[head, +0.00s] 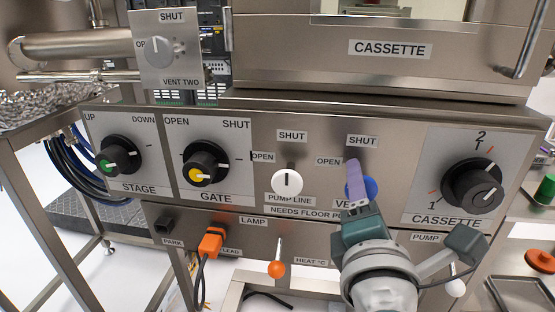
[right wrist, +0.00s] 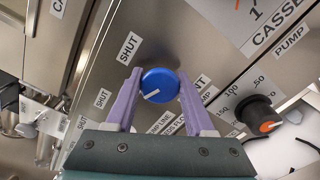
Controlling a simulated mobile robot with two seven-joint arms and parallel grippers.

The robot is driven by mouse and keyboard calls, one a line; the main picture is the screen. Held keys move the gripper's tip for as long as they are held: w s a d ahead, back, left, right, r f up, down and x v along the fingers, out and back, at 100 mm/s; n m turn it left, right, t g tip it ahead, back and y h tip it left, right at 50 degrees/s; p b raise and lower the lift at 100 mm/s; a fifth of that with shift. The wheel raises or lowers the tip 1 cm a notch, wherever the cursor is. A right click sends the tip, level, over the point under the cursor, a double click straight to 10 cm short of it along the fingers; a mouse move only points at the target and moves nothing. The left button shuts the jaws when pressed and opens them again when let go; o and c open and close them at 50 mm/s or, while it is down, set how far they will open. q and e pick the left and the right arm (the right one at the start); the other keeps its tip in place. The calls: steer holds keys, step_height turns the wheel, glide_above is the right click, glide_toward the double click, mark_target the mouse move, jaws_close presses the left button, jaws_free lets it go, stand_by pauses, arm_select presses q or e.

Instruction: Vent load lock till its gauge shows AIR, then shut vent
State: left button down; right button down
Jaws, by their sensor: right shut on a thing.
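The blue vent knob (head: 369,187) is on the steel front panel, under a SHUT label with OPEN to its left. My right gripper (head: 354,181) is at it and partly hides it and its label. In the right wrist view the two purple fingers are on either side of the blue knob (right wrist: 159,85), shut on it. The knob's white mark points to the lower left there; its exact setting is hard to tell. No readable gauge shows. My left gripper is not in view.
The white pump line knob (head: 287,182) is left of the vent knob, its mark upright. The gate knob (head: 206,163), stage knob (head: 121,155) and large cassette knob (head: 473,184) share the panel. Below are an orange plug (head: 211,241) and an orange-tipped lever (head: 277,268).

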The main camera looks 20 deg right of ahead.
steer(key=shift+n+p, duration=0.45)
steer(key=shift+n, duration=1.75)
steer(key=shift+c, duration=1.3)
jaws_free()
steer(key=shift+s, duration=0.1)
steer(key=v, duration=0.9)
steer(key=shift+s+a+b, duration=0.3)
steer(key=shift+b, duration=0.1)
steer(key=shift+d, duration=0.1)
